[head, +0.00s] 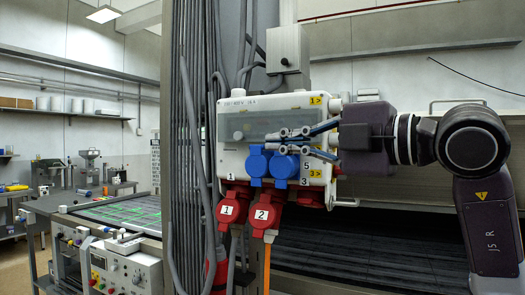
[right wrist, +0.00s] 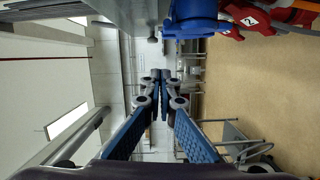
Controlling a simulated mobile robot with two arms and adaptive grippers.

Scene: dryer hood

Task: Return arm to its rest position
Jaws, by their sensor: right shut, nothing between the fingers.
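My right gripper (head: 278,140) comes in from the right in the head view and points left, in front of a white electrical box (head: 232,160). Its fingertips are together, with nothing between them. In the right wrist view the right gripper (right wrist: 160,76) also shows its blue-padded fingers meeting at the tips. The fingers overlap the box front just above the blue sockets (head: 258,165); I cannot tell whether they touch. My left gripper is not in view.
Red plugs (head: 231,208) hang below the box, numbered 1 and 2. Grey cables (head: 190,120) run down the column to its left. A dark conveyor or dryer bed (head: 350,240) lies below. A control panel (head: 120,270) stands at lower left.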

